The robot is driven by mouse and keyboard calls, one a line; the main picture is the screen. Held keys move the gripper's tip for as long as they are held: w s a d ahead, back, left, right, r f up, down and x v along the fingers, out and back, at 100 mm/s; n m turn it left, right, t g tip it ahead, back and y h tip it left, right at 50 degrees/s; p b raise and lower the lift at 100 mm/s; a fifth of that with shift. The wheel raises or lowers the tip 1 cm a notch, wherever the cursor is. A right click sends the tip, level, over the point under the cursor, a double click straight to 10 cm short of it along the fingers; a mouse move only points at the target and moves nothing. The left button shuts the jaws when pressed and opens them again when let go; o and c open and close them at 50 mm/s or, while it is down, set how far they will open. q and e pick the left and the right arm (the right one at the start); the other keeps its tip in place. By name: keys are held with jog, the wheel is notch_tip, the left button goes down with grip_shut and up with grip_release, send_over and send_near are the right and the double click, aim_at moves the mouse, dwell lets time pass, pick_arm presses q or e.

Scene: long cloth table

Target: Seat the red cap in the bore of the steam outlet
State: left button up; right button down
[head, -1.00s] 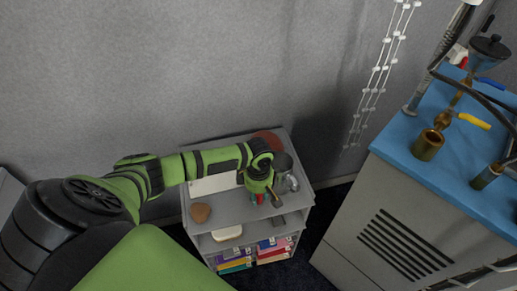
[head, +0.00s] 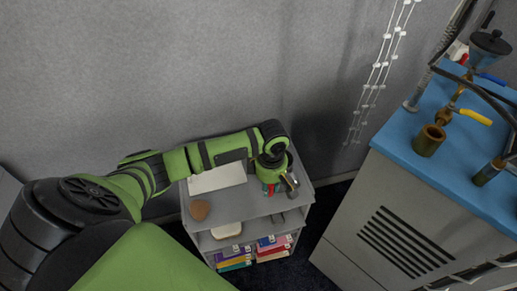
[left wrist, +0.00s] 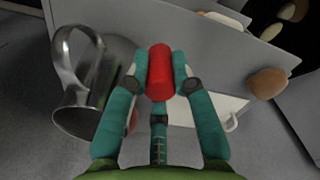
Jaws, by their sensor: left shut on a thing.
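My right gripper is not in view.
A metal pitcher (left wrist: 88,88) is close beside my left finger. The grey shelf unit (head: 225,207) also carries a brown lump (head: 200,210) and a white sheet (head: 217,178). Valves, hoses and a second brass fitting (head: 488,173) crowd the blue machine top (head: 400,137).

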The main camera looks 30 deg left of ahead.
pick_arm(q)
jog(key=w+d+r+b, duration=0.1)
jog(key=d+r, duration=0.3)
jog(key=d, duration=0.3)
jog(key=s+a+r+m, duration=0.1)
jog(key=s+r+m, duration=0.1)
jog(key=r+m, duration=0.6)
jog(key=s+a+r+m, duration=0.1)
jog(key=s+r+m, duration=0.2)
jog(key=r+m, duration=0.4)
jog(key=m, duration=0.4)
jog(key=shift+s+r, duration=0.2)
jog(key=shift+r, duration=0.2)
jog(key=shift+r, duration=0.1)
